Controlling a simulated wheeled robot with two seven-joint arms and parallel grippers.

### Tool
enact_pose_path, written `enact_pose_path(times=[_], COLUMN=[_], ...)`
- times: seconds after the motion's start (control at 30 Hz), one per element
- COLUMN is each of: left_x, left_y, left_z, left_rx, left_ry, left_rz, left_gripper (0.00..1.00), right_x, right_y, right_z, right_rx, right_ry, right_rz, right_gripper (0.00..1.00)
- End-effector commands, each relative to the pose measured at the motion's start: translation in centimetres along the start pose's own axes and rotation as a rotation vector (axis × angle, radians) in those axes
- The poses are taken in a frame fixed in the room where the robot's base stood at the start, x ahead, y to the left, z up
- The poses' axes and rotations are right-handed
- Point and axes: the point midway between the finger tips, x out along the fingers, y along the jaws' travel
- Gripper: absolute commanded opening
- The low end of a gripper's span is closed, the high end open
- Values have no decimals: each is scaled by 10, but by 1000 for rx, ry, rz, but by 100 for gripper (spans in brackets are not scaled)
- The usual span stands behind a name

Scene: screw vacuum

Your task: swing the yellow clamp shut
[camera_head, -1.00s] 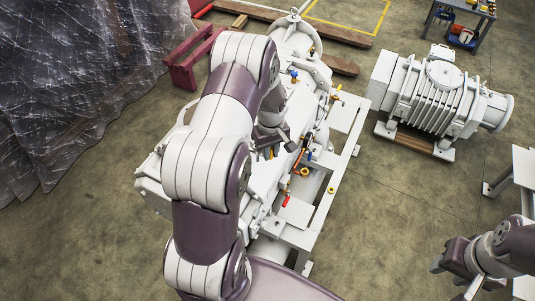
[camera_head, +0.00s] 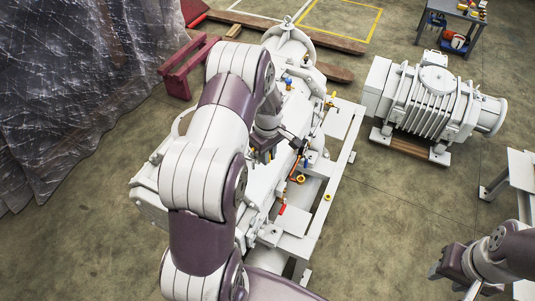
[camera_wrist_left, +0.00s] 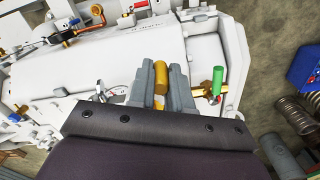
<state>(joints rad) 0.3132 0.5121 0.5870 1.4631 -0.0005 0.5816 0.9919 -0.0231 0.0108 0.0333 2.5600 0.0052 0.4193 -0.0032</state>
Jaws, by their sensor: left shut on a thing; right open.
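The yellow clamp (camera_wrist_left: 160,77) shows in the left wrist view as a short, rounded yellow piece on the white vacuum machine (camera_wrist_left: 95,62). My left gripper (camera_wrist_left: 160,80) is shut on it, with a grey finger on each side. In the head view my left gripper (camera_head: 263,154) is over the middle of the white machine (camera_head: 287,50). My arm hides much of the machine there, and I cannot make out the held clamp. My right gripper (camera_head: 452,284) is open and empty at the lower right, apart from the machine.
A white finned pump (camera_head: 433,97) stands on wood at the right. A green-handled valve (camera_wrist_left: 217,80) is just right of my left fingers in the wrist view. A red-handled part (camera_head: 282,210) is on the machine. Open floor (camera_head: 400,205) lies between machine and right gripper.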

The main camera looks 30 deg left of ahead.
Motion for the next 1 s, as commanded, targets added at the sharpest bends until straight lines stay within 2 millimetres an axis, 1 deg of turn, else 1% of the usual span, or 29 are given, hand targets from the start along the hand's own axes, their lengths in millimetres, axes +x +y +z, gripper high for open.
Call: enact_pose_path(times=[0.03,0.13,0.17,0.2,0.23,0.47,0.57,0.67,0.9,0.97,1.0], left_x=[-3,-4,-4,-3,-3,-2,-6,-22,-87,-101,-110], left_y=[3,3,3,3,3,1,2,2,2,2,2], left_z=[-2,-2,-2,-2,-2,-1,-1,-2,-1,-1,-1], left_rx=[-2,-1,-1,-1,-1,0,0,0,0,0,0], left_ry=[6,6,6,6,5,3,4,6,6,6,5], left_rz=[9,9,10,9,8,5,6,9,10,10,8], left_gripper=[0,0,28,41,44,44,44,44,44,44,44], right_x=[-1,-1,-1,-1,-1,0,3,10,28,31,29], right_y=[0,0,0,0,0,0,0,0,0,0,0], right_z=[0,0,0,0,0,0,0,1,3,4,4], right_rx=[0,0,0,0,0,0,0,0,0,0,0], right_ry=[0,0,0,0,0,0,0,0,0,0,0], right_rz=[0,0,0,0,0,0,0,0,0,0,0], right_gripper=[43,43,43,43,43,43,43,43,43,43,43])
